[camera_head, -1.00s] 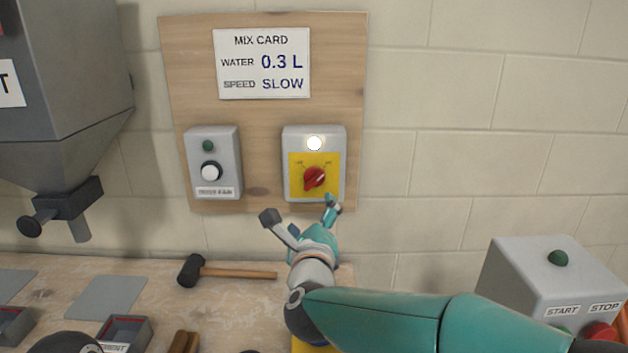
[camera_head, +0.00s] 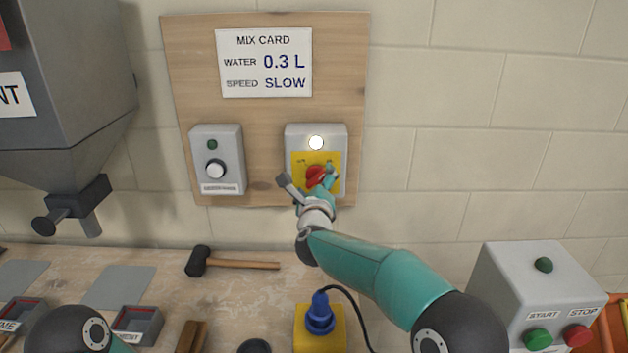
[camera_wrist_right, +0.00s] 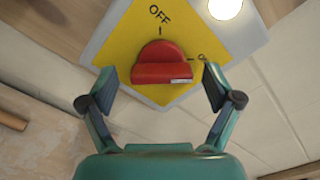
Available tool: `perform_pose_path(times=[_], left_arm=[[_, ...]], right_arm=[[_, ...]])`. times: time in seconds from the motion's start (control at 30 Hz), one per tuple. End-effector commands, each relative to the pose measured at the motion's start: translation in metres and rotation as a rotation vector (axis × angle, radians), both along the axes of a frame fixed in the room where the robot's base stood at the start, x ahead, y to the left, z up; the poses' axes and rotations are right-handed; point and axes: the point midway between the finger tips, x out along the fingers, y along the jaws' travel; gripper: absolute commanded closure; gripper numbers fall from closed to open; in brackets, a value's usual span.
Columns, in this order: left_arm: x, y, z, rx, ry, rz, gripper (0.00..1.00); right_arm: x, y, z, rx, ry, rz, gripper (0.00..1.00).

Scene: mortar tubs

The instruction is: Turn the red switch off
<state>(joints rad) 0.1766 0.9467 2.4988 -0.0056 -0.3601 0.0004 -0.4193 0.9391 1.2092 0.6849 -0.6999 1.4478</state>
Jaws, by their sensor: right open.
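The red switch (camera_head: 315,176) is a rotary knob on a yellow plate (camera_head: 333,158) on the right grey wall box. In the right wrist view the knob (camera_wrist_right: 162,65) fills the space ahead of my fingers. OFF is printed above it there, and a partly hidden label starting with O sits at its right. The knob's white mark lies at its right end, on that label's side. My right gripper (camera_head: 306,177) is open, fingers on either side of the knob; in the wrist view (camera_wrist_right: 160,88) gaps show on both sides. My left gripper is not in view.
A lit white lamp (camera_head: 316,143) sits above the switch. Another grey box (camera_head: 217,160) with a white button is on the left of the wooden board. A hammer (camera_head: 230,264), trays and a blue plug (camera_head: 320,315) are on the bench below. A START/STOP box (camera_head: 520,285) stands right.

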Motion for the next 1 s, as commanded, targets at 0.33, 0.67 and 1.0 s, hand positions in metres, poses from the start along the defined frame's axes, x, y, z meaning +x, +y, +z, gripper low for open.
perform_pose_path(times=[0.33, 0.67, 1.0], left_arm=[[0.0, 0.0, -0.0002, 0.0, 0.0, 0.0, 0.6], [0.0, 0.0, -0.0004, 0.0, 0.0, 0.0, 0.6], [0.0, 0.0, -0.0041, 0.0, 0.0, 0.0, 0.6]], right_arm=[[-0.0002, -0.0004, 0.0001, 0.0, 0.0, 0.0, 0.39], [-0.0005, 0.0023, -0.0004, -0.005, 0.001, 0.004, 0.7], [-0.0005, 0.0021, -0.0019, -0.106, 0.002, 0.004, 0.7]])
